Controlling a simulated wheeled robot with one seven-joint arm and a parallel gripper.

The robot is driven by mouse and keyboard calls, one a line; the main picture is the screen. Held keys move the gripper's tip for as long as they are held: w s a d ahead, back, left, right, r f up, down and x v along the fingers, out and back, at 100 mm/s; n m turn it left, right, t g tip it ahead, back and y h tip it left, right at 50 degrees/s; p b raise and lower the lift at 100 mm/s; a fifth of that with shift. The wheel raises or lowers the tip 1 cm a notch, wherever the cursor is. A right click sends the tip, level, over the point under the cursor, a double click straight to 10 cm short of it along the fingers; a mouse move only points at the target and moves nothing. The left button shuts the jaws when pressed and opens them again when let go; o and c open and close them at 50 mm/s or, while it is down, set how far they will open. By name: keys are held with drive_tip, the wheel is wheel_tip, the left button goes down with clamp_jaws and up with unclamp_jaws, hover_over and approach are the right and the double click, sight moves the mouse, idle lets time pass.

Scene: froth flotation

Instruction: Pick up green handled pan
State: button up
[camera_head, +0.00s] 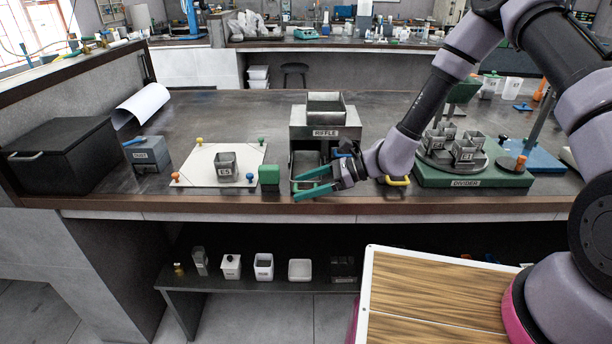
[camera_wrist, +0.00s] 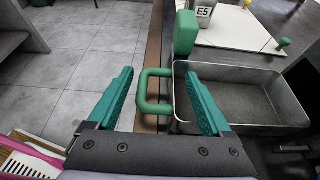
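The green-handled pan (camera_wrist: 245,98) is a grey, empty rectangular tray in the wrist view, right of centre. Its green loop handle (camera_wrist: 142,92) sticks out to the left past the table edge. My gripper (camera_wrist: 159,73) has two teal fingers spread apart, with the handle between them in the picture. No contact shows, and I cannot tell the height gap. In the head view, my gripper (camera_head: 296,183) is at the front table edge, before the box labelled RIFFLE (camera_head: 325,131).
A green block (camera_head: 269,174) stands just left of my gripper. Beyond it is a white board (camera_head: 205,165) with a cup labelled E5 (camera_head: 226,167) and coloured knobs. A yellow handle (camera_head: 396,181) and the green DIVIDER base (camera_head: 470,177) are to the right.

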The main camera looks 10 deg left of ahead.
clamp_jaws()
